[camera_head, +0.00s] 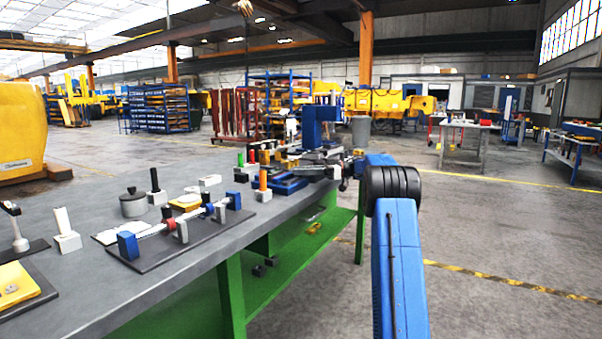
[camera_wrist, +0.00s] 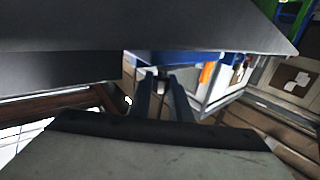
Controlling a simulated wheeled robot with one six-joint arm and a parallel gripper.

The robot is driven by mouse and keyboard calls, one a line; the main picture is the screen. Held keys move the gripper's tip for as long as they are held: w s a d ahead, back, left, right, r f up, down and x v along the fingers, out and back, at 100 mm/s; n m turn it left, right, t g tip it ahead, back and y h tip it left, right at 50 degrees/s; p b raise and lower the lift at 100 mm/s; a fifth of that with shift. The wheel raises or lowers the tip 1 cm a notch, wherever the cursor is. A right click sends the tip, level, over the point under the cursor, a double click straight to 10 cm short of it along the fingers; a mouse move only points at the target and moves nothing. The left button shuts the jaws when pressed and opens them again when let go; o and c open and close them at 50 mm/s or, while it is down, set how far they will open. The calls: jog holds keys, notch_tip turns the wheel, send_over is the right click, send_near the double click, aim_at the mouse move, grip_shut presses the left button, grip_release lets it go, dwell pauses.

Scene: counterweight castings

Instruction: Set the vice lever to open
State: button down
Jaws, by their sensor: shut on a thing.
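The vice (camera_head: 290,184) is a low blue body with grey metal parts, at the far end of the grey bench in the head view. Its blue side also shows in the wrist view (camera_wrist: 200,57), just beyond the fingertips. My gripper (camera_head: 346,172) is at the vice's right side, partly hidden by my blue arm. In the wrist view my gripper (camera_wrist: 161,78) has its dark fingers converging on a small part, apparently the vice lever. The lever is mostly hidden between the fingers, so its angle cannot be told.
An upright blue block (camera_head: 318,126) stands behind the vice. An orange-handled piece (camera_head: 263,181) stands just left of it. A dark fixture board (camera_head: 180,242), a grey lidded pot (camera_head: 133,204) and several small blocks fill the bench. The floor right of the bench (camera_head: 490,230) is clear.

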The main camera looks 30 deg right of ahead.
jog(key=shift+r, duration=0.1)
jog(key=c, duration=1.6)
grip_release()
jog(key=v, duration=1.7)
jog(key=shift+d, duration=0.15)
